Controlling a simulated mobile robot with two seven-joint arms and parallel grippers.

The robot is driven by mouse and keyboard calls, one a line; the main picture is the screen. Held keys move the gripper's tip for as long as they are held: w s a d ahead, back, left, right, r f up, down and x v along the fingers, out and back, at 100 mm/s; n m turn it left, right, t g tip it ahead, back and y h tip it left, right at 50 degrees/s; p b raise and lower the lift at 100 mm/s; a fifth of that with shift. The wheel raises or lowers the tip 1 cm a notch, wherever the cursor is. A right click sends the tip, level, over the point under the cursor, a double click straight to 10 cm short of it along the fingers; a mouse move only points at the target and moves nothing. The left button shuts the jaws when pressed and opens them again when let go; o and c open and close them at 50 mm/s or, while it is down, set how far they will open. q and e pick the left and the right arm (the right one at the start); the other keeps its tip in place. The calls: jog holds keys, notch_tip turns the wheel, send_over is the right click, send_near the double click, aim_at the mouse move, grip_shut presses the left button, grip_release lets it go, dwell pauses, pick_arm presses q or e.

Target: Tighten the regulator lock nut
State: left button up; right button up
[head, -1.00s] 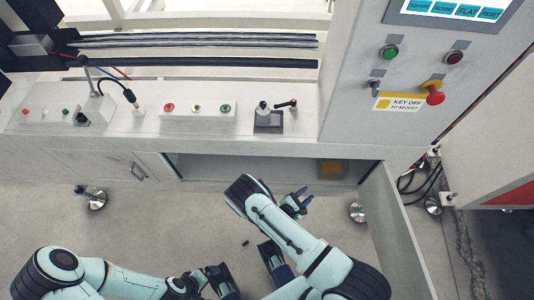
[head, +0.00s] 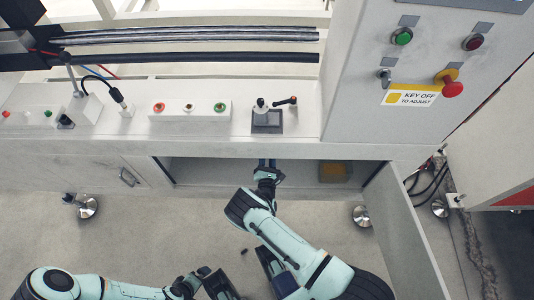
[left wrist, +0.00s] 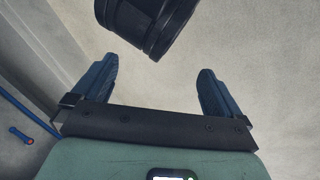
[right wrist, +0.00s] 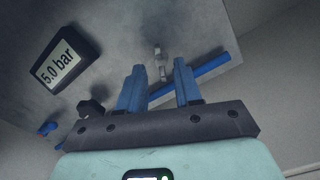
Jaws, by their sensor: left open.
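In the right wrist view a small pale metal fitting (right wrist: 160,62) stands on the grey panel, just beyond my right fingertips and roughly in line with their gap. I cannot tell for sure that it is the lock nut. A dark knob (right wrist: 92,108) and a gauge reading 5.0 bar (right wrist: 60,65) are to its left. My right gripper (right wrist: 157,72) is partly open, with nothing visible held. In the head view my right gripper (head: 266,165) reaches into the open bay under the bench. My left gripper (left wrist: 153,75) is open and empty, low over the floor.
A blue tube (right wrist: 200,75) runs behind the right fingers. The bay has an open door (head: 400,220) on its right and a yellowish block (head: 333,172) inside. The bench top (head: 215,135) above holds buttons and a lever. A control cabinet (head: 355,100) stands at right.

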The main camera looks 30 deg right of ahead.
pick_arm(q)
jog(key=shift+w+a+f, duration=0.25)
jog(key=shift+w+f, duration=0.15)
jog(key=shift+w, duration=0.15)
pick_arm(e)
jog(key=shift+x, duration=1.15)
grip_shut()
